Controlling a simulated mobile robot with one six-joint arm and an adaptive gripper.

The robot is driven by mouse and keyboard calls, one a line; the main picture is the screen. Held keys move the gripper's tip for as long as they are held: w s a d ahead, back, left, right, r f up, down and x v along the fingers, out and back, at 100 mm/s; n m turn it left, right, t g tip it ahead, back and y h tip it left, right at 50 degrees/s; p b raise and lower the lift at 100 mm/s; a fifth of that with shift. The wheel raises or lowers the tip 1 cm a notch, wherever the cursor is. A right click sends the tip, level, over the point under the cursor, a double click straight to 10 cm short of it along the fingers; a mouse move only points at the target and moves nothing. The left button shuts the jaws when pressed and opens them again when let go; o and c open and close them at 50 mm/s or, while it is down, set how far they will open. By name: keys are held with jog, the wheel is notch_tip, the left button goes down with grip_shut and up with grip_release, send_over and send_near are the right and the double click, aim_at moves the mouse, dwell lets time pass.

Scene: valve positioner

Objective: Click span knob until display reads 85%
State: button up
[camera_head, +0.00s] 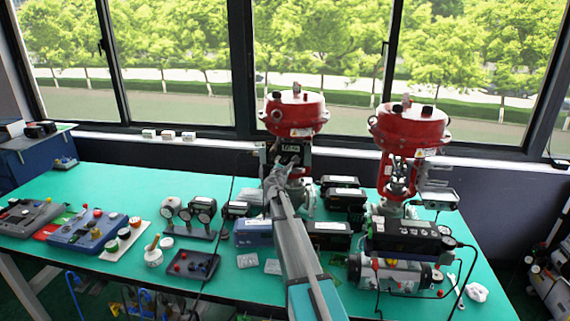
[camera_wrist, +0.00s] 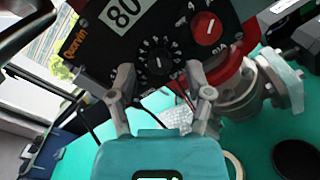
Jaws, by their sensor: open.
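The positioner's dark panel (camera_wrist: 183,42) fills the top of the wrist view, tilted. I cannot read which one is labelled span. My gripper (camera_wrist: 160,94) is open and empty, its two fingers apart below the black knob in the picture. In the head view my gripper (camera_head: 277,178) is at the left red-topped valve (camera_head: 294,115), partly hiding the panel.
A second red-topped valve (camera_head: 409,130) stands to the right on the green table (camera_head: 120,180). Gauges (camera_head: 188,212), a blue device (camera_head: 87,230) and small parts lie to the left. Metal pipework (camera_wrist: 262,88) is close on the right in the wrist view. The table's back left is clear.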

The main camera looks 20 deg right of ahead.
jog(key=shift+w+d, duration=0.3)
jog(key=shift+w, duration=0.1)
grip_shut()
